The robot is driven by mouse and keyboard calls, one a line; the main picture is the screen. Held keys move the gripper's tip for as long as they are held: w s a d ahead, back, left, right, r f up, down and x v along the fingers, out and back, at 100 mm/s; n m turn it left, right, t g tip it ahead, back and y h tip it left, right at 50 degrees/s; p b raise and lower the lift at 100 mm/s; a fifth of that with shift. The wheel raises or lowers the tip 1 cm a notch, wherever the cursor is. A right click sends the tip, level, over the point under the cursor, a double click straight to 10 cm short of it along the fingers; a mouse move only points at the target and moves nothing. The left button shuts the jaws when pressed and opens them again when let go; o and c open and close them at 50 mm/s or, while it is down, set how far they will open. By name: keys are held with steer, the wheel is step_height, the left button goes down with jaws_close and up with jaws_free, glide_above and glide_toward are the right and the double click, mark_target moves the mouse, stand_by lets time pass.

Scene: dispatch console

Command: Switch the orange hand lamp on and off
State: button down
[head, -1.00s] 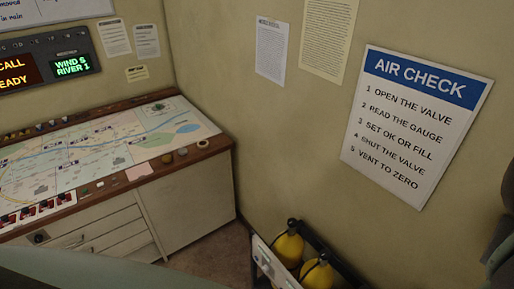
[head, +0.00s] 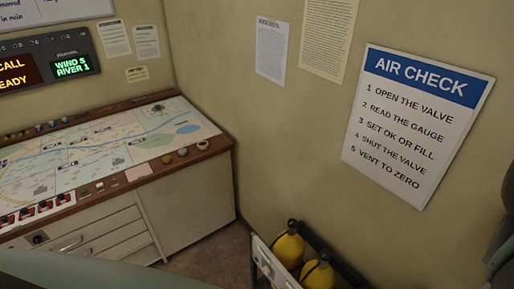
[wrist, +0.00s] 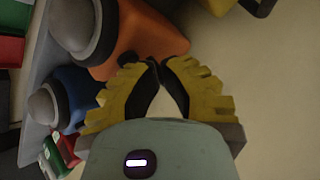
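The orange hand lamp (wrist: 140,40) shows at the top middle of the wrist view, with a rounded grey part on its left. My gripper (wrist: 160,66) has yellow fingers with dark pads. Its fingertips meet or nearly meet in front of the lamp's lower edge, with nothing seen between them. I cannot tell whether they touch the lamp. The lamp's switch is not clearly visible. Neither the lamp nor my gripper shows in the head view.
A blue lamp-like object (wrist: 75,92) stands beside the orange one. Red and green items lie at the left edge. In the head view are a map console (head: 110,150), yellow cylinders (head: 289,248) in a holder and an air check sign (head: 415,125).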

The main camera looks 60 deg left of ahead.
steer(key=shift+f, duration=0.15)
stand_by(0.5)
steer(key=shift+r+p, duration=0.4)
steer(key=shift+r, duration=0.4)
steer(key=shift+r+p, duration=1.35)
steer(key=shift+r, duration=1.15)
